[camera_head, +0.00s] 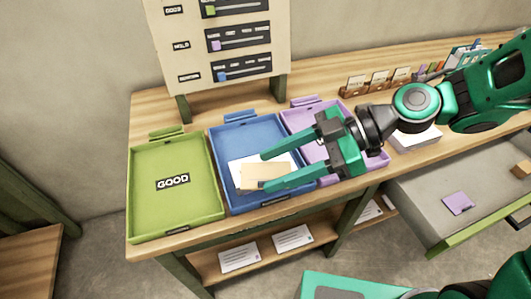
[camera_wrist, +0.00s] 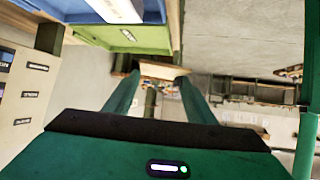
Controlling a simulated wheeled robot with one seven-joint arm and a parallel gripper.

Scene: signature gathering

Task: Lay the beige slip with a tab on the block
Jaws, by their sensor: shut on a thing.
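My gripper (camera_head: 264,172) is over the blue tray (camera_head: 219,146), with its two fingers pointing left. It is shut on a beige slip (camera_head: 266,177), which spans the gap between the fingertips. In the wrist view, the slip (camera_wrist: 163,70) shows nearly edge-on between the fingertips (camera_wrist: 160,75). White paper (camera_head: 243,163) shows in the blue tray behind and below the slip, which partly covers it. A pale white block-like stack (camera_head: 424,140) is on the table at right, partly hidden by my arm. I cannot tell whether it is the named block.
A green tray (camera_head: 195,205) labelled GOOD is at left, and a purple tray (camera_head: 296,119) is at right, partly behind my gripper. A board with sliders (camera_head: 222,80) stands behind. White cards (camera_head: 293,237) lie on the lower shelf. An open grey drawer (camera_head: 425,195) holds a purple slip (camera_head: 458,202).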

